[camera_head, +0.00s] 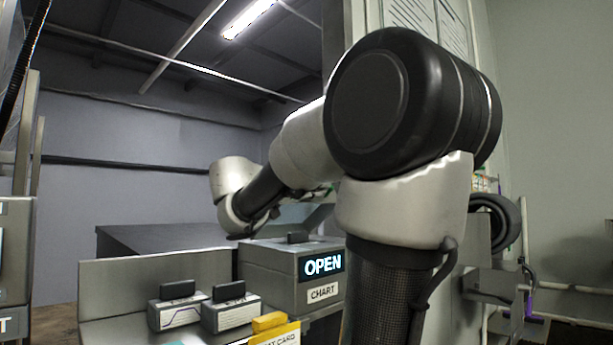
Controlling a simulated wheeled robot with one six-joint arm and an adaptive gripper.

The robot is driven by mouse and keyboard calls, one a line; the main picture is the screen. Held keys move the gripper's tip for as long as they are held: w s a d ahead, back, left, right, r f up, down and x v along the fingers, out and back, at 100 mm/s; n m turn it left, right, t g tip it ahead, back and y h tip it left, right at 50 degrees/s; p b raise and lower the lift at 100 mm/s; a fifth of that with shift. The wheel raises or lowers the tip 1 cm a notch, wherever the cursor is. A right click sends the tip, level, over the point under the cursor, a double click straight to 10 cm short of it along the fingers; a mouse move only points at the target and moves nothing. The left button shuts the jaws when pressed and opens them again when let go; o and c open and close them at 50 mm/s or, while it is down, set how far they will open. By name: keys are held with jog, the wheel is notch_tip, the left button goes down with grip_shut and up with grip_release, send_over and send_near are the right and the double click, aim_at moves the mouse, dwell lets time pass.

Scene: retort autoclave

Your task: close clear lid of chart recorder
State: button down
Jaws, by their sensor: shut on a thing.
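The chart recorder (267,271) is a grey box with a lit "OPEN" display (323,264) and a "CHART" label on its front. Its clear lid (316,221) stands raised and tilted at the back right of the box top, partly behind my arm. My gripper (318,192) shows only in part behind my forearm, at the lid's upper edge. It is shut on what appears to be that edge; the fingertips are mostly hidden. A small dark block (298,238) sits on the recorder's top.
Two small grey boxes with dark tops (175,308) (232,310) stand on the bench left of the recorder. A yellow card holder (272,330) is in front. A grey panel (120,285) rises behind them. Pipes and a shelf (490,285) are at the right wall.

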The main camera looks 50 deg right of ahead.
jog(key=shift+s+a+f+m, duration=0.1)
jog(key=shift+s+f+m, duration=0.65)
jog(key=shift+f, duration=0.3)
jog(key=shift+s+f+m, duration=0.65)
jog(key=shift+s+f, duration=0.1)
jog(key=shift+f, duration=0.25)
jog(key=c, duration=1.5)
grip_release()
jog(key=shift+w+a, duration=0.1)
jog(key=shift+a, duration=0.05)
jog(key=a, duration=1.1)
jog(key=shift+w+a+f, duration=0.1)
jog(key=shift+w+a, duration=0.3)
